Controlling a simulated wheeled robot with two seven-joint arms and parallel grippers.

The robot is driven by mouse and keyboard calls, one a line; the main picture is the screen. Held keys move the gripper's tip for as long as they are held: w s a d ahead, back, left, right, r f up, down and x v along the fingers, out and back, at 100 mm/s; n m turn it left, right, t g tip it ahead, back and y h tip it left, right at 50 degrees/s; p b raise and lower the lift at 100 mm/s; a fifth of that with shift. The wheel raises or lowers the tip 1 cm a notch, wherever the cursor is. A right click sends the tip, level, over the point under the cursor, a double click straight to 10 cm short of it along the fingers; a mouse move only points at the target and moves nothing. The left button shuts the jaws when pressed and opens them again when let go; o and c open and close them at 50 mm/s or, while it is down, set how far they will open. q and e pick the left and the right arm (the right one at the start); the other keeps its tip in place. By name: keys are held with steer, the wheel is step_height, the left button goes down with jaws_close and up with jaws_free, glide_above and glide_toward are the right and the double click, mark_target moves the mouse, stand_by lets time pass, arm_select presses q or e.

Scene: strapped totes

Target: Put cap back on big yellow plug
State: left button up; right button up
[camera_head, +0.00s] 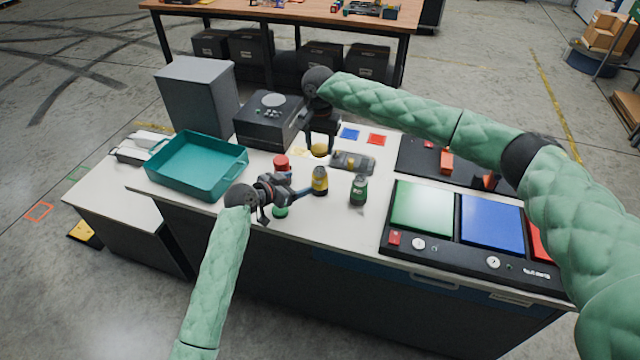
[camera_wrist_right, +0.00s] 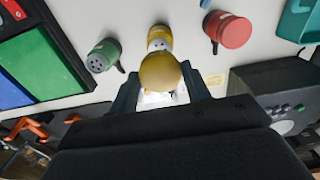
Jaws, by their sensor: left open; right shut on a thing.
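The big yellow plug (camera_head: 319,182) stands upright on the white worktop, with a dark body below its yellow top. The cap fills the middle of the right wrist view (camera_wrist_right: 161,72). My left gripper (camera_head: 299,190) is open, its fingers pointing right at the plug's left side; whether they touch it I cannot tell.
A red plug (camera_head: 281,163) and a green one (camera_head: 359,191) stand nearby; another green piece (camera_head: 280,212) is under my left gripper. A dark connector (camera_head: 353,161) lies behind. A teal tote (camera_head: 198,187) stands left, a panel with coloured plates (camera_head: 424,208) right.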

arm_select(q)
steer(key=x, duration=1.2)
steer(key=shift+f, duration=0.1)
steer(key=shift+c, duration=0.2)
steer(key=c, duration=1.4)
arm_select(e)
glide_above(320, 169)
steer(key=shift+f, duration=2.45)
